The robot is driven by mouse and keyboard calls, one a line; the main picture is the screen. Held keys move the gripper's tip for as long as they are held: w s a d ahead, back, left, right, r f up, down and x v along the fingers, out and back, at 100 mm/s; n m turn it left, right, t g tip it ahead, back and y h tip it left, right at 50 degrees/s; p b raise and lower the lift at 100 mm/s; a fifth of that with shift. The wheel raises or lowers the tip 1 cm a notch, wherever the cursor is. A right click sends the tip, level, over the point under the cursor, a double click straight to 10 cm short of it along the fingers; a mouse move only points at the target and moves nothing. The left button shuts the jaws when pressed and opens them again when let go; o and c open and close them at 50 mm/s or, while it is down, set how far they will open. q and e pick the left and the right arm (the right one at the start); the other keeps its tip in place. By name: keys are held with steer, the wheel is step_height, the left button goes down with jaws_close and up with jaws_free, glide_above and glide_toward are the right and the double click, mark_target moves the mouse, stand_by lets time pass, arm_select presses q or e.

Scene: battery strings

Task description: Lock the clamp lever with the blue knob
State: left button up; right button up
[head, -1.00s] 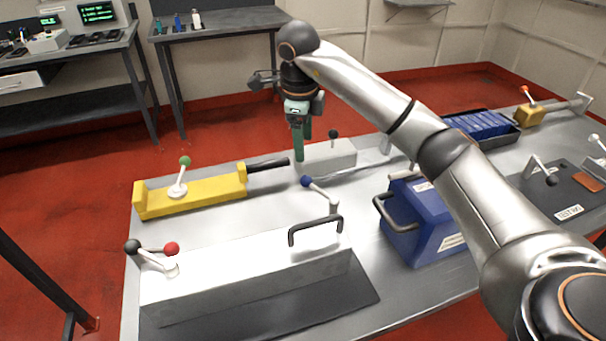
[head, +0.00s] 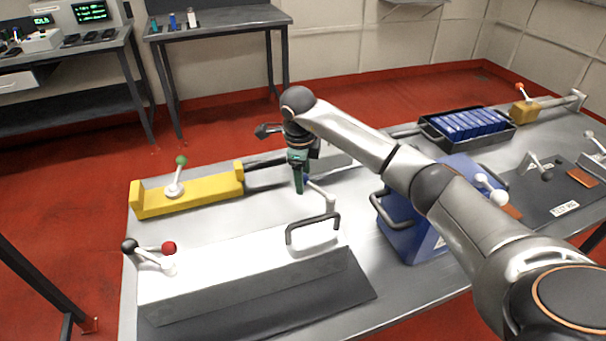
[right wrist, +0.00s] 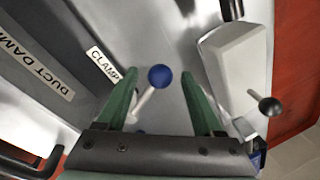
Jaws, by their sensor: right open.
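The clamp lever's blue knob (head: 306,179) shows partly behind my right gripper's fingers in the head view. Its pale lever (head: 322,193) slants down to a post beside the white box. In the right wrist view the blue knob (right wrist: 160,77) lies between the two green fingers, with a gap on each side. The lever (right wrist: 145,102) runs from it toward the gripper's palm. My right gripper (head: 298,188) is open and points down at the knob; it also shows in the right wrist view (right wrist: 159,85). A "CLAMP" label (right wrist: 103,65) is left of the fingers. My left gripper is not in view.
The white box (head: 240,265) with a black handle (head: 312,230) stands in front. A yellow fixture (head: 190,197) with a green-knobbed lever is left. A blue case (head: 425,235) is right, below my arm. A white block (right wrist: 235,65) with a black knob (right wrist: 270,106) is close by.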

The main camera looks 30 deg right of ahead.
steer(key=shift+c, duration=0.3)
jaws_close()
stand_by(1.1)
